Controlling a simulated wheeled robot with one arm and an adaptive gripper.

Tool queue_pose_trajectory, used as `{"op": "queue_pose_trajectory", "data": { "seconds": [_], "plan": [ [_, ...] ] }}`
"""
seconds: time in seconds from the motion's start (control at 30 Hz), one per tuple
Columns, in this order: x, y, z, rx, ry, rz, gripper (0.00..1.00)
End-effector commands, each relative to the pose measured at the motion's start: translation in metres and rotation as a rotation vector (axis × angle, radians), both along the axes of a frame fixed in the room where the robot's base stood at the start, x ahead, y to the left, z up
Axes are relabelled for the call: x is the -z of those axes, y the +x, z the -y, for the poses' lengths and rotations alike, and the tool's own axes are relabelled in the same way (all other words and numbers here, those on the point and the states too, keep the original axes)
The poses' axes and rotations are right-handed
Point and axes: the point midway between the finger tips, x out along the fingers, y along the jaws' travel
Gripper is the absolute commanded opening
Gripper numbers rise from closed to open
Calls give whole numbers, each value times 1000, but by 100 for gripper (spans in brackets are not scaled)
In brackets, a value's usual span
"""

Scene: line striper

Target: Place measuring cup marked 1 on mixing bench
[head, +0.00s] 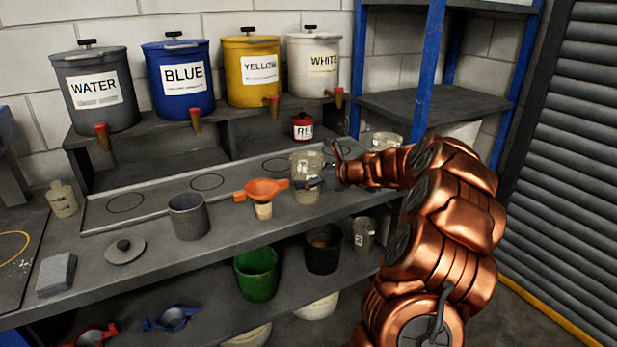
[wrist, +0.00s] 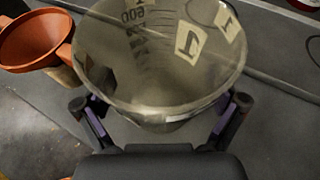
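The clear measuring cup (head: 307,168) stands upright near the right end of the bench (head: 160,249), in front of the row of marked circles. In the wrist view the cup (wrist: 165,70) shows a "1" label and a printed scale near "600". My gripper (wrist: 162,106) reaches in from the right in the head view, its fingers spread wide on either side of the cup. Whether the fingers press on its wall is not clear. The cup's base is hidden in the wrist view, and I cannot tell whether it touches the bench.
An orange funnel (head: 263,190) is close on the cup's left, with a grey pot (head: 189,217) beyond. A small red can (head: 303,126) stands behind. Another clear cup (head: 364,234) is on the lower shelf. A blue-posted rack (head: 425,70) stands behind my arm.

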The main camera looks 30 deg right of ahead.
Motion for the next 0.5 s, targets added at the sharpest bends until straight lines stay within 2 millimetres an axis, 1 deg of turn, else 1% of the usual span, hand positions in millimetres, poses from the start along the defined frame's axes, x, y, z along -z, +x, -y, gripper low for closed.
{"op": "queue_pose_trajectory", "data": {
  "seconds": [0.4,0.5],
  "plan": [
    [-3,0,0,1,0,0,100],
    [-6,-9,5,3,-1,1,100]
  ]
}}
